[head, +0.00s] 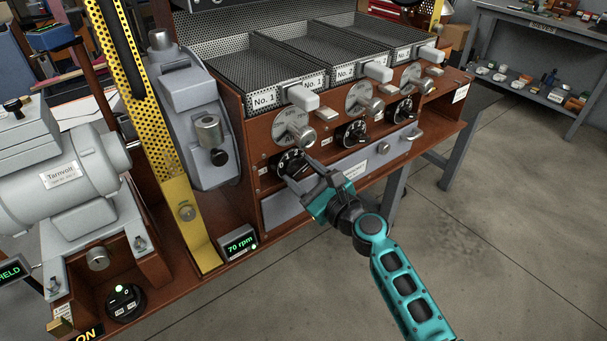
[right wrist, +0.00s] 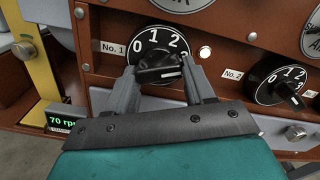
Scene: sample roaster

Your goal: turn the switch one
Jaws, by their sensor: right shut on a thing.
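Switch No. 1 (head: 290,162) is a black round dial with white numbers, low on the brown front panel. In the right wrist view the same switch (right wrist: 157,42) shows 0, 1, 2 and part of another number around its top, with the label "No. 1" at its left. My right gripper (head: 309,172) reaches up from the lower right. In the right wrist view my right gripper (right wrist: 162,76) has a finger on each side of the black knob and is shut on it. The knob's exact setting is hard to read. My left gripper is not in view.
A small lamp (right wrist: 205,52) beside the switch glows. Switch No. 2 (head: 352,133) sits to the right. A grey drawer (head: 385,152) lies below the switches. A "70 rpm" display (head: 239,244) stands at the lower left. Open floor lies to the right.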

